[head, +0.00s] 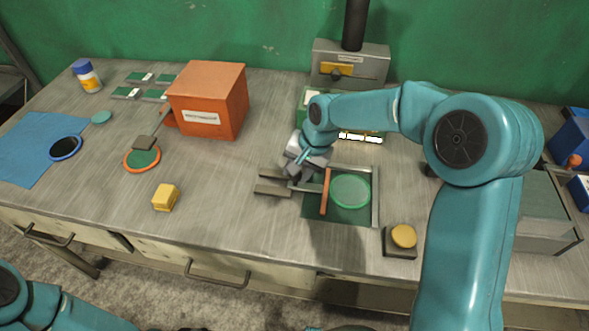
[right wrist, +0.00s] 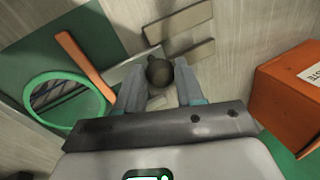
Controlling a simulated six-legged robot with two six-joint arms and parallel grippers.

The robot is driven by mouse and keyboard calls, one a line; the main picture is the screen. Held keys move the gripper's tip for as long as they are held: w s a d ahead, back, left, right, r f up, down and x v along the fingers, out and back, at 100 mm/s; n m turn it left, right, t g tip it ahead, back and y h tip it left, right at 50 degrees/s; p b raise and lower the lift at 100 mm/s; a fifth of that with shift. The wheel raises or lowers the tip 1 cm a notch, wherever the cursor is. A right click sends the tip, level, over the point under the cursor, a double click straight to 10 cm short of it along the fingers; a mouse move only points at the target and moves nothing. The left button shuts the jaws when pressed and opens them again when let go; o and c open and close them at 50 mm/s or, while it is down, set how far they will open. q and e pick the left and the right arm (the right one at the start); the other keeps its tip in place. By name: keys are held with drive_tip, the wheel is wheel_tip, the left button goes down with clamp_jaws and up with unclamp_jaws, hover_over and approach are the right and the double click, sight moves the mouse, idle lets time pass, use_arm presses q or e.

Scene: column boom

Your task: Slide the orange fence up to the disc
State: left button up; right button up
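The orange fence (head: 325,192) is a thin upright bar on a dark green plate, just left of the round green disc (head: 350,190). In the right wrist view, the fence (right wrist: 84,63) runs diagonally beside the disc's bright green rim (right wrist: 27,96); I cannot tell whether they touch. A grey bar leads from the fence towards a dark round knob (right wrist: 159,73). My right gripper (right wrist: 158,86) has its fingers apart on either side of this knob, with gaps visible. In the head view my right gripper (head: 302,166) hides the knob. My left gripper is out of view.
Two grey rails (head: 273,188) lie left of the fence. An orange box (head: 208,100) stands behind, to the left. A yellow block (head: 165,197) lies at front left. A yellow-topped button (head: 403,237) stands at front right. Bare bench lies between block and rails.

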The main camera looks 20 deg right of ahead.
sight(316, 191)
drive_tip(key=shift+o, duration=1.2)
drive_tip(key=v, duration=1.6)
drive_tip(key=shift+r, duration=0.15)
drive_tip(key=shift+w, duration=0.1)
